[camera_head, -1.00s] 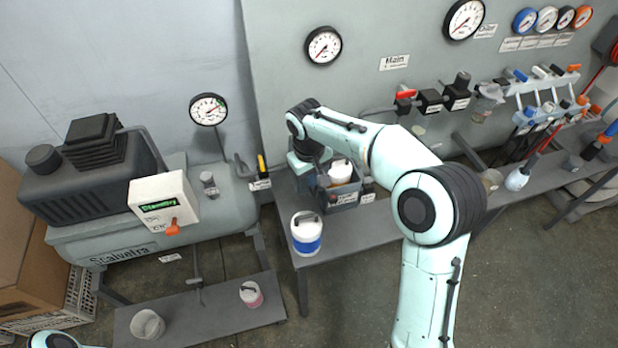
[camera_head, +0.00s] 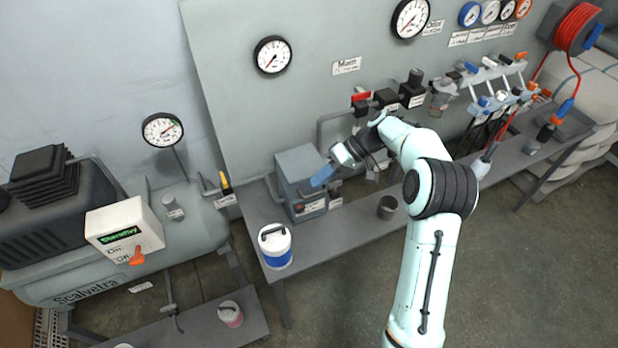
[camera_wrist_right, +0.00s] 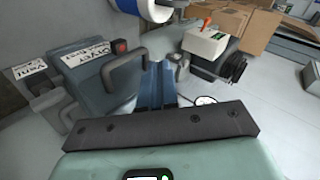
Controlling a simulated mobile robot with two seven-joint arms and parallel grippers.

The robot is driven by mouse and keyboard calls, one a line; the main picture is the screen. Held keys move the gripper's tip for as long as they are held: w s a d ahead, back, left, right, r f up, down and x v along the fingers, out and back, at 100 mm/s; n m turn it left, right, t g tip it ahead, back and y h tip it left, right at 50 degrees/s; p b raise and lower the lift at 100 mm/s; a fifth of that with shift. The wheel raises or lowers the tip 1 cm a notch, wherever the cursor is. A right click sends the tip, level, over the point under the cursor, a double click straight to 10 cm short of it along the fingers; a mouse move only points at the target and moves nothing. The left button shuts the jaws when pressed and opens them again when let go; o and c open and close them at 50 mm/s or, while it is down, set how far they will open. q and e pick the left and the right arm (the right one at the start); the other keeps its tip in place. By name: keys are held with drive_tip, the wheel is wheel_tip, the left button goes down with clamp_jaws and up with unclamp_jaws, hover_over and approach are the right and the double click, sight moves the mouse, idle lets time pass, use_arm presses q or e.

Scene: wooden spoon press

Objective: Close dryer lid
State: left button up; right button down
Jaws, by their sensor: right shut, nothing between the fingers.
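The dryer (camera_head: 305,208) is a grey-blue box with a label on its front, standing on the grey bench. Its lid (camera_head: 297,161) appears down over the box, and nothing inside shows. In the right wrist view the dryer (camera_wrist_right: 90,90) is at the left, with a dark handle (camera_wrist_right: 124,72) and a small red part. My right gripper (camera_head: 322,176) has blue fingers and is shut and empty beside the dryer's right side in the head view. Its fingers (camera_wrist_right: 155,85) also show in the wrist view, close to the handle; contact cannot be told. My left gripper is not in view.
A white and blue canister (camera_head: 275,246) stands on the bench left of the dryer. A dark cup (camera_head: 387,207) stands to its right. The compressor (camera_head: 85,270) is at the left. Valves and a clear bowl (camera_head: 441,96) line the wall panel behind.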

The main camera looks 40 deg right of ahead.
sight(324, 192)
drive_tip(key=shift+s+d+f+t+y+b, duration=0.2)
drive_tip(key=shift+d+f+y, duration=0.35)
drive_tip(key=shift+d+f, duration=0.5)
drive_tip(key=shift+s+d+f+t+y+b, duration=0.1)
drive_tip(key=shift+s+d+f+y+b, duration=0.15)
drive_tip(key=shift+d+f+y, duration=0.55)
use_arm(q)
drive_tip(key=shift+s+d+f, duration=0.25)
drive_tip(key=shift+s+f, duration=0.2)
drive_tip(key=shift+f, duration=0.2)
use_arm(e)
drive_tip(key=shift+d+f+h, duration=0.2)
drive_tip(key=shift+f+h, duration=0.05)
drive_tip(key=shift+f, duration=0.2)
drive_tip(key=shift+s+f, duration=0.15)
drive_tip(key=shift+f, duration=0.05)
drive_tip(key=shift+r, duration=0.1)
